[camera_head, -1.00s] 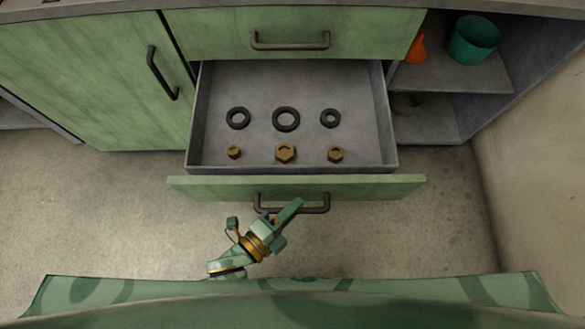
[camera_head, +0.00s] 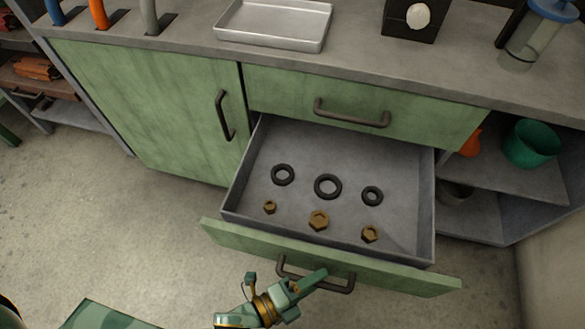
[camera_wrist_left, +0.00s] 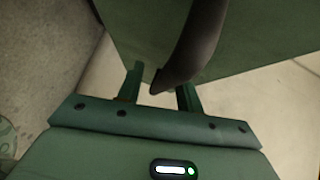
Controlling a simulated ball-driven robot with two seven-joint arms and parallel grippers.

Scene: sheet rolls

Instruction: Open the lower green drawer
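The lower green drawer (camera_head: 400,277) stands pulled far out, its grey tray open to view. Its dark bar handle (camera_head: 345,288) is on the front panel. My left gripper (camera_head: 312,279) is at this handle. In the left wrist view the two fingers (camera_wrist_left: 160,92) stand apart, with the dark handle (camera_wrist_left: 192,45) reaching down between them. A gap shows between the handle and the left finger; I cannot tell whether the right finger touches it. My right gripper is in neither view.
Black rings (camera_head: 328,186) and brass nuts (camera_head: 318,220) lie in the drawer. The upper drawer (camera_head: 420,118) and the cabinet door (camera_head: 150,110) are shut. A metal tray (camera_head: 273,24) is on the worktop. Open shelves with a green cup (camera_head: 531,143) are at right.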

